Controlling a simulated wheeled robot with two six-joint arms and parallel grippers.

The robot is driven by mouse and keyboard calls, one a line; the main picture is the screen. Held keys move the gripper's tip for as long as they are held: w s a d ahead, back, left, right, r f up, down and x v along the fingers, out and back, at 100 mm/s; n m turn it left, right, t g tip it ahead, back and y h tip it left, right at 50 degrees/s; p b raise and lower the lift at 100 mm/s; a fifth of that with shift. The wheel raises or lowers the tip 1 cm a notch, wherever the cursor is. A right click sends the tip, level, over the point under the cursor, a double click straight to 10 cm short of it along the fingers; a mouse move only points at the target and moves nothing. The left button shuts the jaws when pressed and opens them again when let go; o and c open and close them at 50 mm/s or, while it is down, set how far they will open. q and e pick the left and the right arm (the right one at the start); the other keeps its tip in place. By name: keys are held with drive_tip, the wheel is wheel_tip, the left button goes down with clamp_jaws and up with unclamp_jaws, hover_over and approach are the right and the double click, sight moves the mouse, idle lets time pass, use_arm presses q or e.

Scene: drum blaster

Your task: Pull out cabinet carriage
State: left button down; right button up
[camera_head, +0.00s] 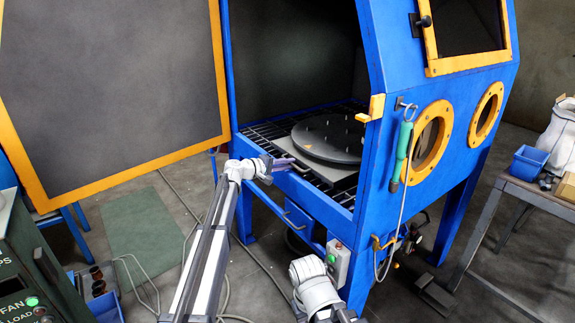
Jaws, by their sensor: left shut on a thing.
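The blue cabinet (378,200) stands with its side door open. Inside it, the carriage (345,188) carries a dark round turntable (325,137) with several small pegs, and sits on a black grate. My left gripper (284,163) is at the near left edge of the carriage, at the cabinet opening, and is shut on that edge; the exact contact is small and partly hidden by the gripper. My right arm shows at the bottom centre, but its gripper is out of the picture.
The open door (115,85) with an orange frame fills the upper left. A control box (337,262) hangs on the cabinet front. A bench (540,190) with a blue bin (527,163) stands at right. A green mat (145,232) lies on the floor at left.

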idle(0.3)
use_arm(q)
drive_tip(key=f+v, duration=0.2)
drive_tip(key=v, duration=1.1)
drive_tip(key=a+f+v, duration=0.1)
drive_tip(key=f+v, duration=0.2)
drive_tip(key=v, duration=1)
drive_tip(key=s+f+v, duration=0.1)
drive_tip(key=f+v, duration=0.2)
drive_tip(key=v, duration=1)
drive_tip(key=shift+s+a, duration=0.15)
drive_tip(key=shift+a, duration=0.25)
drive_tip(key=c, duration=0.9)
unclamp_jaws()
drive_tip(key=shift+p+v, duration=0.8)
drive_tip(key=shift+v, duration=3.05)
